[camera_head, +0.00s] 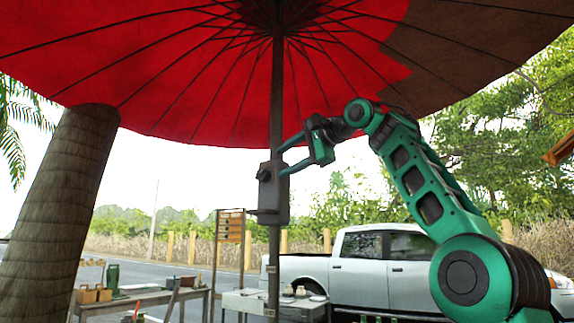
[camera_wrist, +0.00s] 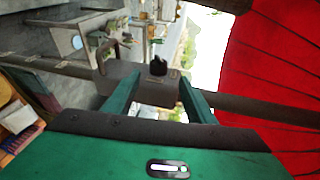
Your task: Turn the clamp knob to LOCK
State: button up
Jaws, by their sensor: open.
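A grey clamp box (camera_head: 281,205) is fixed on the dark umbrella pole (camera_head: 276,90). A small dark round knob (camera_head: 264,175) is on its upper left part. My gripper (camera_head: 282,160) comes from the right, with its two green fingers apart and their tips near the top of the box. In the wrist view, the clamp box (camera_wrist: 122,70) lies ahead of the fingers and the black knob (camera_wrist: 158,66) shows between the fingertips of my open gripper (camera_wrist: 158,85). Nothing is held. I cannot tell if a finger touches the knob, and its markings are too small to read.
A red and brown umbrella canopy (camera_head: 190,70) spreads overhead. A thick trunk (camera_head: 60,210) stands at left. Tables with small items (camera_head: 145,298) stand below left, and a silver pickup (camera_head: 360,270) is behind. A curved handle (camera_wrist: 106,50) stands at the box's left in the wrist view.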

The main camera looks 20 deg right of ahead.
jog(key=shift+s+d+r, duration=0.15)
jog(key=shift+s+d, duration=0.05)
jog(key=shift+s, duration=0.3)
